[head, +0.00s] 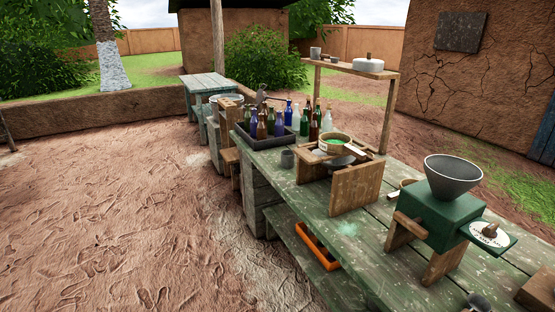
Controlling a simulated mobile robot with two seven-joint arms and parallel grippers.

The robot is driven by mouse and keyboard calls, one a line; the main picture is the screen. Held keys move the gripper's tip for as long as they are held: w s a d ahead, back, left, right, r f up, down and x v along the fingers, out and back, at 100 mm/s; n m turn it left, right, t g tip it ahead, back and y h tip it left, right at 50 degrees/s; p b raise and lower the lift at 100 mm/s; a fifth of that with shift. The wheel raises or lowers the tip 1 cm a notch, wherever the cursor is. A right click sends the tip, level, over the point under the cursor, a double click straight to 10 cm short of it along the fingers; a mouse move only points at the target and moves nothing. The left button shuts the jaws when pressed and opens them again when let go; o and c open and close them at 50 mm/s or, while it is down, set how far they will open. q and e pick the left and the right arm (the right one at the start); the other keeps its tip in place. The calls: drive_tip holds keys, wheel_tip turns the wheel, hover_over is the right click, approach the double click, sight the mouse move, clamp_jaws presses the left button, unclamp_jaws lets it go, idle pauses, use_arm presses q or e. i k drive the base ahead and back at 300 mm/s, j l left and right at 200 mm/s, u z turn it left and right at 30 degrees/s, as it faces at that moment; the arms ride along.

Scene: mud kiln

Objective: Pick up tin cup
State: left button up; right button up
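A small grey metal-looking cup (287,158) stands upright on the green worn table (300,199), in front of the bottle tray and left of a wooden box. A second small grey cup-like vessel (315,53) stands at the left end of the raised wooden shelf. I cannot tell for sure from their look which one is the tin cup. Neither of my grippers is in view.
A dark tray (262,141) of coloured bottles stands behind the table cup. A wooden box (356,187) with a green-filled bowl (334,144) is to its right. A green grinder with a grey funnel (453,178) stands nearer. Open dirt ground (130,220) lies left.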

sight(288, 159)
drive_tip(key=j, duration=0.2)
drive_tip(key=i+j+z, duration=0.1)
drive_tip(key=z, duration=0.3)
drive_tip(key=i+j+z, duration=0.2)
drive_tip(key=z, duration=0.2)
drive_tip(key=i+j+z, duration=0.1)
drive_tip(key=z, duration=0.35)
drive_tip(key=i+j+z, duration=0.2)
drive_tip(key=j, duration=0.25)
drive_tip(key=j+z, duration=0.2)
drive_tip(key=j, duration=0.3)
drive_tip(key=j+z, duration=0.2)
drive_tip(key=j, duration=0.7)
drive_tip(key=i+j, duration=0.1)
drive_tip(key=j, duration=1.4)
drive_tip(key=i+j+z, duration=0.1)
drive_tip(key=j, duration=0.7)
drive_tip(key=i, duration=0.05)
